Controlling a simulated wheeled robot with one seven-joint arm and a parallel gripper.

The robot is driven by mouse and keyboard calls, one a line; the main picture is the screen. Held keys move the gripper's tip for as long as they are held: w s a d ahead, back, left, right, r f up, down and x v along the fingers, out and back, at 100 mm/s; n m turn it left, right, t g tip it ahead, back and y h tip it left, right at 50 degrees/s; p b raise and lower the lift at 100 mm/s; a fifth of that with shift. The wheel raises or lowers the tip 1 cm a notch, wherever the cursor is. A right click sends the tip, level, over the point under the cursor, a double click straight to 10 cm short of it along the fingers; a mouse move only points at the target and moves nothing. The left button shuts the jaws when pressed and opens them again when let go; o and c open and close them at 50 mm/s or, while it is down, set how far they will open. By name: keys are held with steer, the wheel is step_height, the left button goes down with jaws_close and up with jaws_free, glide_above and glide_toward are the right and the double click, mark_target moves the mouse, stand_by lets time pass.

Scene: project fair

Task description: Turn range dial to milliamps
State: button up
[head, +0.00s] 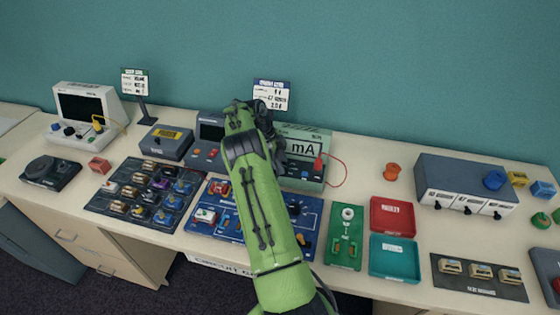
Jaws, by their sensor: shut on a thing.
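The multimeter (318,133) is a pale green case standing at the back of the counter, right of my wrist. Its display (303,149) shows "mA". A red plug with a red lead (319,162) sits at its right side. My green arm reaches up over the counter, and my dark gripper (272,142) is at the left side of the multimeter. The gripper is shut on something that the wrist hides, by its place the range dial. The dial itself and the fingertips cannot be made out.
A blue circuit board (205,226) lies under my arm, with a dark board of parts (118,206) to its left. A green board (345,250), a red tray (392,229) and a teal tray (376,263) are at the right. A sign (271,92) stands behind my gripper.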

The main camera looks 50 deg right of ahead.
stand_by(0.3)
steer(key=o, duration=1)
steer(key=shift+o, duration=0.2)
steer(key=p+v, duration=0.7)
steer(key=v, duration=0.8)
steer(key=shift+r, duration=0.35)
steer(key=shift+w, duration=0.1)
